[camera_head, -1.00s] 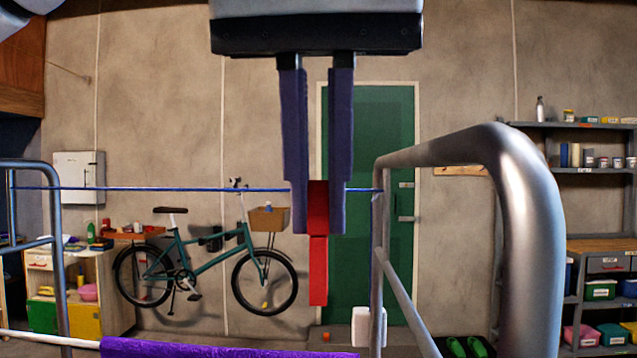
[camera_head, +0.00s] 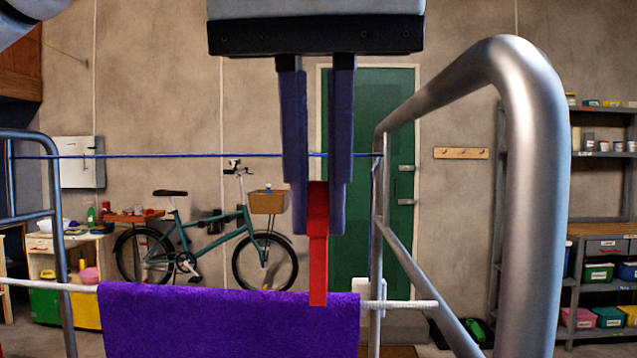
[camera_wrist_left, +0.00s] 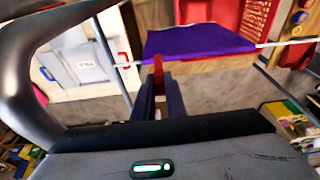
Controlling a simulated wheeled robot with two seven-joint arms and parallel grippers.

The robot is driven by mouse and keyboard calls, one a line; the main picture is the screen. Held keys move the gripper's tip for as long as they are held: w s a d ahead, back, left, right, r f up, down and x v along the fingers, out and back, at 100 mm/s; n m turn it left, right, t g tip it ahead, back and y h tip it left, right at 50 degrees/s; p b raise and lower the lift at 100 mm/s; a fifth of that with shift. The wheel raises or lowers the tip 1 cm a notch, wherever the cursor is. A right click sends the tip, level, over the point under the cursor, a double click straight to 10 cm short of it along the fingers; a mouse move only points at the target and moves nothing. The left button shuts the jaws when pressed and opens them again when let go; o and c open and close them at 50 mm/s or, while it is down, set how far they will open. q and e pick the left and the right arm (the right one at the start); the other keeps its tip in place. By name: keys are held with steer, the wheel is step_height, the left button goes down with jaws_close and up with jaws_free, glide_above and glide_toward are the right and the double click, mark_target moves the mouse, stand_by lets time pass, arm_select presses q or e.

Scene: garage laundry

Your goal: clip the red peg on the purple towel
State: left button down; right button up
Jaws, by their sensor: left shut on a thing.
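The purple towel (camera_head: 220,325) hangs over a thin white line in the lower middle of the head view. My left gripper (camera_head: 318,215) points down from the top and is shut on the red peg (camera_head: 318,260). The peg hangs below the fingertips, and its lower end overlaps the towel's top edge near the towel's right end. I cannot tell from the head view whether it touches the towel. In the left wrist view the peg (camera_wrist_left: 158,68) stands up between the fingers, in front of the towel (camera_wrist_left: 195,42). My right gripper is not in view.
A thick metal rack frame (camera_head: 537,190) curves close on the right, and another metal frame (camera_head: 60,230) stands at the left. A blue line (camera_head: 200,156) runs behind the gripper. A bicycle (camera_head: 205,240), green door (camera_head: 370,180) and shelves (camera_head: 600,230) stand farther back.

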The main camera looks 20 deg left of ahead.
mark_target(318, 236)
arm_select(q)
steer(key=shift+s+b+x, duration=0.2)
steer(key=shift+b+x, duration=0.35)
steer(key=shift+x, duration=0.4)
steer(key=shift+s+b+x, duration=0.25)
steer(key=shift+b+x, duration=0.25)
steer(key=shift+x, duration=0.6)
steer(key=c, duration=1.7)
jaws_free()
steer(key=shift+d, duration=0.2)
steer(key=shift+r, duration=0.1)
steer(key=p+v, duration=0.6)
steer(key=v, duration=0.4)
steer(key=shift+s+p, duration=0.15)
steer(key=shift+p, duration=0.15)
